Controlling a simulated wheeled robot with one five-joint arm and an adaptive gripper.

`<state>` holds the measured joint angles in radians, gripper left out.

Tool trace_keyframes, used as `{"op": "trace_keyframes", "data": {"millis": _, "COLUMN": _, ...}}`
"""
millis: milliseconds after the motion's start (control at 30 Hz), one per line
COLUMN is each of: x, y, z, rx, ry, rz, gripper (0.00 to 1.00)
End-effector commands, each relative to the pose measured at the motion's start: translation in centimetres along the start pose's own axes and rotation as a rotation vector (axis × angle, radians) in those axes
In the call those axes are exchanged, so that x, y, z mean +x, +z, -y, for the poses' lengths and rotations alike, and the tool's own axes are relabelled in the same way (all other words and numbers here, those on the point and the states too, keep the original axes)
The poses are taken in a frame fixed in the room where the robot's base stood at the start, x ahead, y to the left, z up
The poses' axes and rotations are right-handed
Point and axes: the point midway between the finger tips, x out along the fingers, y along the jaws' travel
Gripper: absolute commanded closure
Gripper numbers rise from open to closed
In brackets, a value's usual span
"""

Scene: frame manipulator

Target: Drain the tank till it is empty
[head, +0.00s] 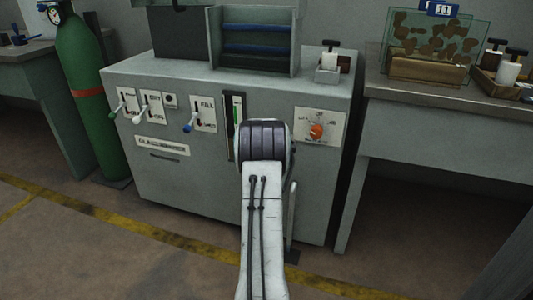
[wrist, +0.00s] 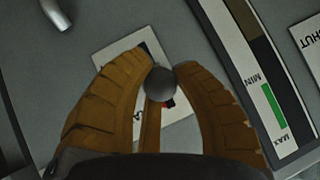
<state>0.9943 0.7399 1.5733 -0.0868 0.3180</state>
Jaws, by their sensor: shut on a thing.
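My gripper (wrist: 160,80) is shut on a round grey knob (wrist: 159,84) in the wrist view. A pale label plate (wrist: 122,48) lies behind it, its writing mostly covered by my fingers. In the head view my own arm hides the gripper, the knob and this plate. A level gauge (wrist: 277,92) marked MIN and MAX runs beside the fingers, with a green bar between the marks and a brown stretch past the MIN end. The gauge also shows in the head view (head: 234,104). The FILL plate with its blue-tipped lever (head: 190,126) is left of the gauge.
The grey cabinet (head: 185,187) also carries green and white levers (head: 122,105) and an orange knob (head: 316,131). A green gas cylinder (head: 85,110) stands left. A bench with a glass tank (head: 470,45) is at the right. A yellow line (head: 130,230) crosses the floor.

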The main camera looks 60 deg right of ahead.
Motion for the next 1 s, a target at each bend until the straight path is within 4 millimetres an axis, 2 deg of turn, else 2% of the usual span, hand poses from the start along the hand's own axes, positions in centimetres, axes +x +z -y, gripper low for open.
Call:
{"op": "trace_keyframes", "data": {"millis": 300, "x": -0.04, "y": -0.14, "z": -0.02, "rx": 0.001, "ry": 0.0, "rz": -0.003, "gripper": 1.0}}
{"op": "trace_keyframes", "data": {"millis": 333, "x": -0.04, "y": -0.14, "z": -0.02, "rx": 0.001, "ry": 0.0, "rz": -0.003, "gripper": 0.71}}
{"op": "trace_keyframes", "data": {"millis": 600, "x": -0.03, "y": -0.11, "z": -0.02, "rx": 0.0, "ry": 0.0, "rz": -0.002, "gripper": 0.47}}
{"op": "trace_keyframes", "data": {"millis": 1000, "x": -0.66, "y": -0.1, "z": -0.01, "rx": 0.0, "ry": 0.0, "rz": -0.002, "gripper": 0.46}}
